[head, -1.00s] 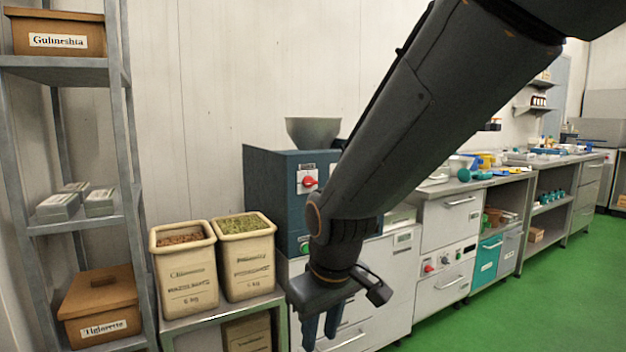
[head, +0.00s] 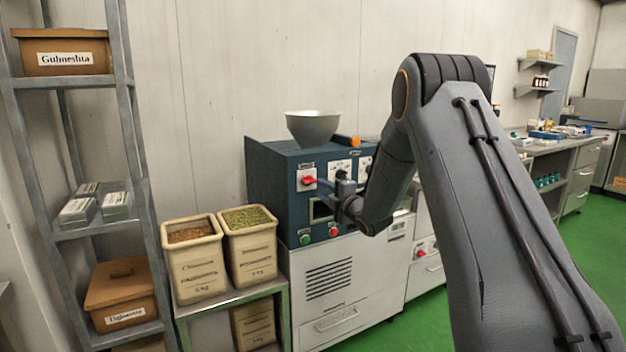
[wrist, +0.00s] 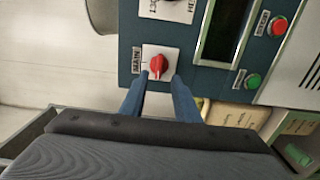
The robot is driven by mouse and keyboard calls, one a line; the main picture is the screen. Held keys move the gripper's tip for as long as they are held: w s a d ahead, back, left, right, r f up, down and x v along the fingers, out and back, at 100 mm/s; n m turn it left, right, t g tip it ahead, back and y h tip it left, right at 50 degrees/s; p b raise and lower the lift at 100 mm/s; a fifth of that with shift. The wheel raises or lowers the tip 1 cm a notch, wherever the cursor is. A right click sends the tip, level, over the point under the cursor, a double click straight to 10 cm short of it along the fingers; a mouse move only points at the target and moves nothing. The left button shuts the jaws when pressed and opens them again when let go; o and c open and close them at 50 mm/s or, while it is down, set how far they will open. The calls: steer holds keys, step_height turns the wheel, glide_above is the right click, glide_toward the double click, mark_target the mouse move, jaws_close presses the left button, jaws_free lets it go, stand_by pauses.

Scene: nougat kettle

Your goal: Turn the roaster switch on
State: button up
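The roaster (head: 270,182) is a dark blue box with a metal bowl on top, standing on a white cabinet. Its red rotary switch (head: 308,180) sits on a white plate at the panel's upper left. In the wrist view the red switch (wrist: 159,65) is labelled MAIN. My gripper (wrist: 160,78) is open, its two blue fingers apart with their tips on either side of the knob's lower end. I cannot tell whether they touch it. In the head view my gripper (head: 336,186) is at the panel, just right of the switch, partly hidden by my wrist.
A green button (wrist: 253,81) and a red button (wrist: 278,26) are on the same panel, beside a dark display (wrist: 222,32). Two bins (head: 194,265) (head: 250,250) stand left of the roaster, next to a metal shelf (head: 140,170).

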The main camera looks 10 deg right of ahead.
mark_target(311, 182)
steer(key=shift+p+x, duration=0.45)
steer(key=shift+x, duration=3.45)
jaws_close()
